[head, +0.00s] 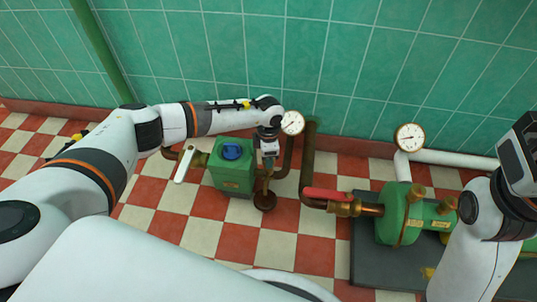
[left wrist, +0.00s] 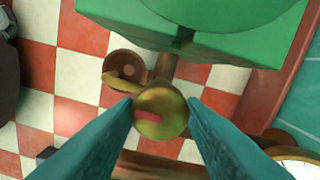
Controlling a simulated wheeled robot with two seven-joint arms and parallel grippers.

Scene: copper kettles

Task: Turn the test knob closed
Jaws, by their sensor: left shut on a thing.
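The test knob (left wrist: 160,112) is a small round brass knob with a red stripe, seen from above in the left wrist view. The stripe lies roughly crosswise between the two fingers. My left gripper (left wrist: 162,115) has its teal fingers on either side of the knob and is shut on it. In the head view my left gripper (head: 268,158) points down at the pipework just right of the green box-shaped body with a blue cap (head: 232,152). It hides most of the knob there. My right arm shows at the right edge; its fingers are not in view.
A white lever (head: 184,164) stands left of the green body. A gauge (head: 292,122) sits close beside my left wrist. A red-handled valve (head: 328,195) and a green pump (head: 400,212) are to the right, with another gauge (head: 409,137) above. Checkered floor lies open in front.

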